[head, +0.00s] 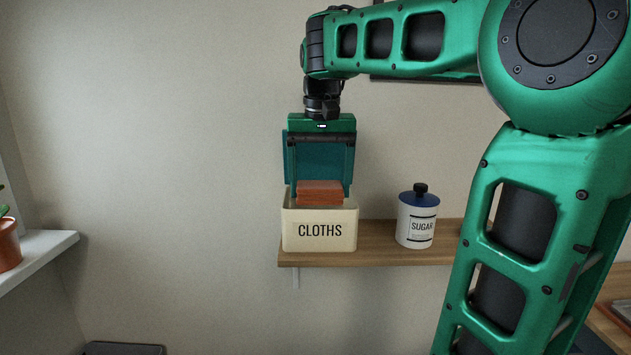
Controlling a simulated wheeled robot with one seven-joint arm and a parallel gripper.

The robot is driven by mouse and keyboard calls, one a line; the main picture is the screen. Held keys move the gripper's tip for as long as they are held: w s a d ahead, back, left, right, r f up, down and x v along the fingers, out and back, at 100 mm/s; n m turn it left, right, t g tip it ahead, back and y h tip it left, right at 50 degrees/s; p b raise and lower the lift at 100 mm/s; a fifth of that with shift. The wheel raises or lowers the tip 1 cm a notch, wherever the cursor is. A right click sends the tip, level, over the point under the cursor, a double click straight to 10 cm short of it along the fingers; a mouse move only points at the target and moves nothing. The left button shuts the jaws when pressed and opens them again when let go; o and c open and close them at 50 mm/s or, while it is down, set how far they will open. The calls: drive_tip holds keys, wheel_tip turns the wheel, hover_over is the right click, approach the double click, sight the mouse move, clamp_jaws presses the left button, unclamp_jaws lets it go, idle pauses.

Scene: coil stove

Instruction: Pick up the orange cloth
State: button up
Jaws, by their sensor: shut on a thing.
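The orange cloth (320,193) is a folded, layered block in the open top of a cream box marked CLOTHS (320,243). It stands above the front rim, with its lower part hidden by the box wall. My gripper (319,184) points down over the box from above. It is shut on the orange cloth. Its broad teal parts hang just above and behind the cloth's visible front, and the exact finger contact is hard to see. I cannot tell whether the cloth is clear of the box floor.
The box stands at the left end of a wooden wall shelf (376,258). A white sugar jar (417,222) with a blue lid is to its right. My arm fills the right side. A potted plant (8,242) sits on a white ledge (40,249) at far left.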

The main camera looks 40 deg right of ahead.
drive_tip(key=s+a, duration=0.6)
drive_tip(key=s, duration=0.4)
drive_tip(key=shift+a, duration=0.4)
drive_tip(key=shift+o, duration=0.5)
